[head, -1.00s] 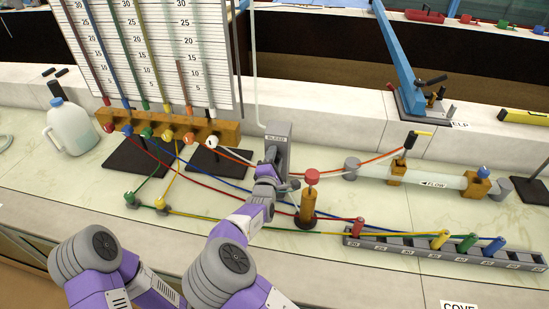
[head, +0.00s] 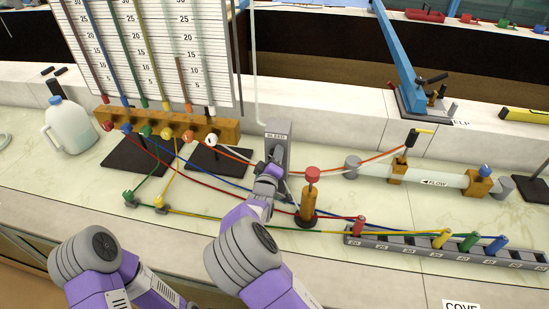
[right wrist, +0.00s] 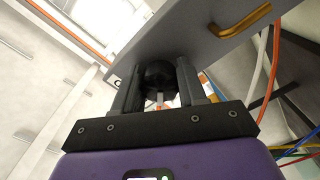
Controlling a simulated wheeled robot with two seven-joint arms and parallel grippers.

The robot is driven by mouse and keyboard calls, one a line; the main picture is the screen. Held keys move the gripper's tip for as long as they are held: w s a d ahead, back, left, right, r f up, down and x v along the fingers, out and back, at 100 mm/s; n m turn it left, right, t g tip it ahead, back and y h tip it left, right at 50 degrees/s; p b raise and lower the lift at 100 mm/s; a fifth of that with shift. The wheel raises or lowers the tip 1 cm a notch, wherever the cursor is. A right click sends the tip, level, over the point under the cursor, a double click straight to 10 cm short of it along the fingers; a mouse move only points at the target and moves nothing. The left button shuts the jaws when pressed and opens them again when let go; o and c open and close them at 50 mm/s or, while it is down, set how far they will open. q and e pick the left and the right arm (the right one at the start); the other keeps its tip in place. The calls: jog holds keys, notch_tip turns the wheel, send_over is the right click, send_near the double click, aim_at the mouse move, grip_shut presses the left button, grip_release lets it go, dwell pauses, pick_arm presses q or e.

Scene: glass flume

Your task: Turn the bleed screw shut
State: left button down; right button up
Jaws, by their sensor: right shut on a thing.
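The grey bleed block (head: 279,131), labelled BLEED, stands upright on the bench, left of the middle of the flow tube. In the right wrist view its grey panel (right wrist: 195,28) fills the top. A dark round knob, the bleed screw (right wrist: 158,72), sits under that panel between my right gripper's fingers. My right gripper (right wrist: 158,85) is shut on it, with one finger on each side. In the head view my right gripper (head: 272,172) is at the front of the block and hides the screw. My left gripper is out of view.
A brass hook (right wrist: 246,22) sticks out of the panel near the fingers. Coloured tubes run around the block. A brass post with a red cap (head: 311,190) stands close on the right. A white jug (head: 70,128) is at far left.

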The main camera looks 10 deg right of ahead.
jog(key=m+b, duration=0.1)
jog(key=m, duration=0.3)
jog(key=shift+f+m, duration=0.15)
jog(key=shift+m, duration=0.25)
jog(key=m+b, duration=0.2)
jog(key=m, duration=0.2)
jog(key=shift+a+m+b, duration=0.1)
jog(key=shift+m+b, duration=0.2)
jog(key=o, duration=1)
jog(key=shift+p+v, duration=0.85)
jog(key=shift+v, duration=2.95)
